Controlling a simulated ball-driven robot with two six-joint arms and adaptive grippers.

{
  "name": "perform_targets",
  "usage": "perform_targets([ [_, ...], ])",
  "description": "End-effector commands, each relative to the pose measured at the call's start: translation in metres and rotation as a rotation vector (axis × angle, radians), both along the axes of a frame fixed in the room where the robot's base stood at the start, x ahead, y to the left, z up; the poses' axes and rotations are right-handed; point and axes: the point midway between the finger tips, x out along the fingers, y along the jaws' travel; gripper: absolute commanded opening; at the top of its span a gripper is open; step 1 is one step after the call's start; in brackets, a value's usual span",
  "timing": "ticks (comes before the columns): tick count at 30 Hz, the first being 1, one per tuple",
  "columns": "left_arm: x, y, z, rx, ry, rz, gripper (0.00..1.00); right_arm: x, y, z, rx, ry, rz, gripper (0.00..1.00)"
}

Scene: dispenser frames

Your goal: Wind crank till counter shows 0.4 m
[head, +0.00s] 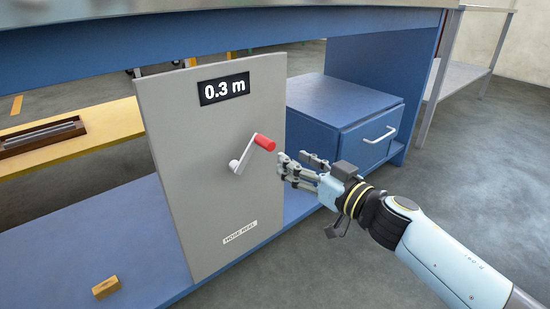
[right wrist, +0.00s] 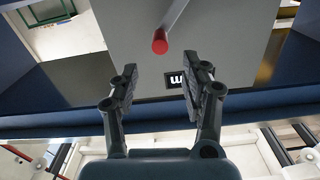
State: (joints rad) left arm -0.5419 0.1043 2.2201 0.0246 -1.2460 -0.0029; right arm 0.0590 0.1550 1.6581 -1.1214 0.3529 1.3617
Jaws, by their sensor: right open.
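A grey panel (head: 205,180) labelled HOSE REEL stands upright under the workbench. Its black counter (head: 224,89) reads 0.3 m. Below the counter is a crank (head: 243,158) with a grey arm and a red handle (head: 264,142) that points up and to the right. My right gripper (head: 287,165) is open and empty, just right of the red handle and apart from it. In the right wrist view the red handle (right wrist: 160,42) lies ahead of the open fingers (right wrist: 156,88), and the counter shows partly behind one finger. My left gripper is not in view.
A blue drawer unit (head: 345,115) with a light handle stands right of the panel. A small wooden block (head: 106,287) lies on the blue lower shelf (head: 60,255). A yellow board with a brown tray (head: 42,136) is at left. The floor at right is clear.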

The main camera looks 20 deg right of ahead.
Motion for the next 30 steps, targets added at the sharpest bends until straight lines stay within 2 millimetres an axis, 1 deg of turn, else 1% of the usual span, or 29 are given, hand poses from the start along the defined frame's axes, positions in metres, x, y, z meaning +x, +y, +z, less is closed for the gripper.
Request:
perform_targets([
  [5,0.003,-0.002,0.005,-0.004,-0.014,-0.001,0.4,0.025,0.009,0.002,0.002,-0.005,-0.002,0.47],
  [8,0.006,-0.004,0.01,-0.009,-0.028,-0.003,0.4,0.045,0.016,0.001,0.002,-0.003,-0.002,0.47],
  [12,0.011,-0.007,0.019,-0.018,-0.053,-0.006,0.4,0.07,0.025,-0.001,0.003,-0.001,-0.002,0.47],
  [15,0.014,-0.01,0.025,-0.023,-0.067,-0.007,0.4,0.084,0.03,-0.001,0.001,0.0,-0.002,0.47],
  [18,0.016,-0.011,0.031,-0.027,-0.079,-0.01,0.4,0.093,0.034,0.0,0.002,0.0,-0.002,0.47],
  [21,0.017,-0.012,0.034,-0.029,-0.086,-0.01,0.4,0.098,0.035,0.001,0.001,0.001,-0.002,0.47],
  [29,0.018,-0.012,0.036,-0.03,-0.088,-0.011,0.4,0.099,0.036,0.002,0.001,0.0,-0.002,0.47],
  [30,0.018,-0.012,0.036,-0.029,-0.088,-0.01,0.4,0.099,0.036,0.002,0.001,0.0,-0.002,0.43],
])
